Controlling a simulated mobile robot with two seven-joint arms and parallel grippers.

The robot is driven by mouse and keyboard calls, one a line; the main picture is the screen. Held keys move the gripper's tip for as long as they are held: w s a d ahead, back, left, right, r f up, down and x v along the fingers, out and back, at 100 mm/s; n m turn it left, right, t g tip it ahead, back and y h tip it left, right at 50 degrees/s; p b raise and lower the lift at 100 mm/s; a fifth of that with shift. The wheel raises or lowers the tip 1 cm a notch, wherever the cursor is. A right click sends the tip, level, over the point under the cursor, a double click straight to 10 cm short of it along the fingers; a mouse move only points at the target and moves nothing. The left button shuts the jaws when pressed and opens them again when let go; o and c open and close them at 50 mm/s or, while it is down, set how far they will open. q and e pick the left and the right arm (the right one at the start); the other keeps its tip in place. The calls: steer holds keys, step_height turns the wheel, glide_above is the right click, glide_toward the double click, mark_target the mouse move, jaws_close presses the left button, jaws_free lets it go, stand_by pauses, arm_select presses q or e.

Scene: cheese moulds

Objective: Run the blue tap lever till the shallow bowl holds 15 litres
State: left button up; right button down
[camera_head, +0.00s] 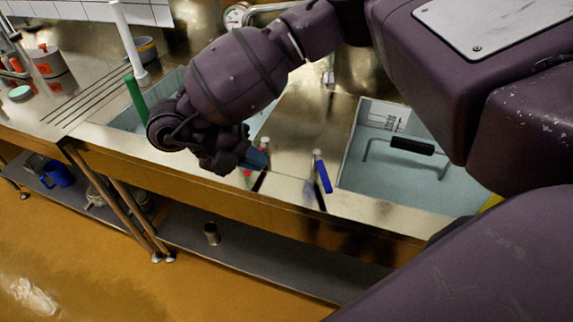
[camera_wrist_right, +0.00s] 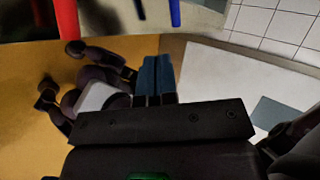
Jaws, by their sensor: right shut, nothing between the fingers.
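The blue tap lever (camera_head: 323,174) stands upright at the counter's front edge, left of the right basin. It shows at the top of the right wrist view (camera_wrist_right: 175,13), beyond my fingertips and apart from them. My right gripper (camera_head: 258,160) is left of the blue lever, its blue fingers shut and empty; the fingers also show in the wrist view (camera_wrist_right: 155,72). The right basin (camera_head: 350,150) has a pale blue inside and dark marks on its back wall. I cannot tell whether it is the shallow bowl or read the level. My left gripper is out of view.
A red lever (camera_wrist_right: 67,20) stands left of the blue one. A black-handled bar (camera_head: 411,146) spans the right basin. A left basin (camera_head: 128,119) is partly hidden by my arm. A lower shelf (camera_head: 240,250) holds a small cup (camera_head: 211,234) and a blue jug (camera_head: 60,174).

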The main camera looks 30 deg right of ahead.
mark_target(322, 177)
steer(key=x, duration=0.9)
steer(key=shift+s+d+f, duration=0.1)
steer(key=shift+d+f, duration=0.15)
steer(key=shift+f, duration=0.05)
steer(key=shift+s+d+f, duration=0.1)
steer(key=shift+s+d, duration=0.1)
steer(key=shift+d, duration=0.35)
steer(key=shift+s+d, duration=0.15)
steer(key=shift+d, duration=0.35)
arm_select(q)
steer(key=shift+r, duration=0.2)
arm_select(e)
steer(key=shift+s+d+f, duration=0.2)
steer(key=shift+s+d, duration=0.05)
steer(key=shift+d, duration=0.35)
